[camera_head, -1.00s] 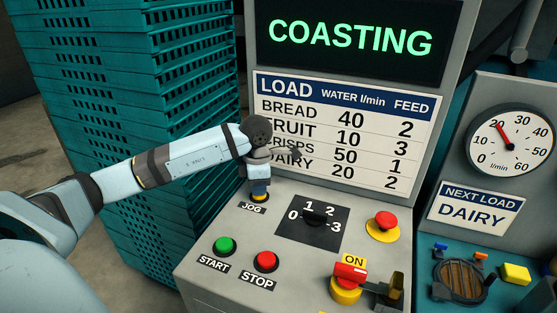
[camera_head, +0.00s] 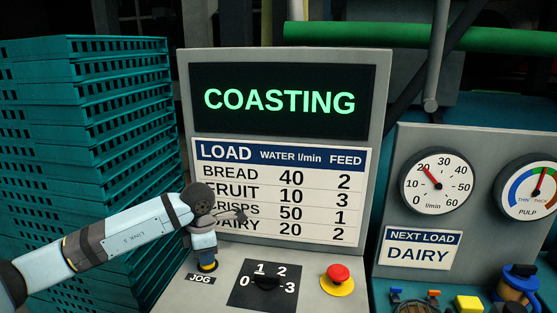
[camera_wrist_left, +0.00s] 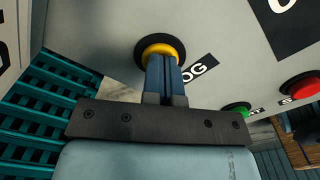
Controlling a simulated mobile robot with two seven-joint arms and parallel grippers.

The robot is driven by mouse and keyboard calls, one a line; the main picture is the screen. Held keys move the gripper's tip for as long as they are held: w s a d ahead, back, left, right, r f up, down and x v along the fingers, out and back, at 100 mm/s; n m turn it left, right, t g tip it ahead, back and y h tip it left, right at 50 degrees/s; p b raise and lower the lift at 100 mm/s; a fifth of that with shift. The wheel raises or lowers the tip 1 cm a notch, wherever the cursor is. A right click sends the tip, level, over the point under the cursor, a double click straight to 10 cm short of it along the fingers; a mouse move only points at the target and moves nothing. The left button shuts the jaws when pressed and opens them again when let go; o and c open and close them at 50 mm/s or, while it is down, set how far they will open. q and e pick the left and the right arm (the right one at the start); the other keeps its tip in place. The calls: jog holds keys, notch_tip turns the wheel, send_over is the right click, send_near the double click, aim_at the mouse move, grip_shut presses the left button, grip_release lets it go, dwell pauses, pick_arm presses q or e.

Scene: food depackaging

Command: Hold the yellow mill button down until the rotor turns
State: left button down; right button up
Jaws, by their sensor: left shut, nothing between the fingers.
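The yellow button (camera_head: 207,269) sits at the left of the sloped grey panel, above the label JOG. It also shows in the left wrist view (camera_wrist_left: 160,49) as a yellow cap in a black ring. My left gripper (camera_head: 206,260) is shut and empty, pointing down at it. In the left wrist view the closed fingertips (camera_wrist_left: 162,60) overlap the yellow cap and seem to touch it; how far it is pressed I cannot tell. The display (camera_head: 280,101) reads COASTING in green. I do not see the rotor. My right gripper is out of view.
A selector dial (camera_head: 268,283) and a red stop knob (camera_head: 338,274) stand right of the button. Green (camera_wrist_left: 236,109) and red (camera_wrist_left: 302,88) buttons show in the wrist view. Stacked teal crates (camera_head: 90,150) stand close on the left. Gauges (camera_head: 436,182) are at right.

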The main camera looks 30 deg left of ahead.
pick_arm(q)
jog(key=shift+s+d, duration=0.1)
jog(key=shift+r+p, duration=0.8)
jog(key=shift+r, duration=0.65)
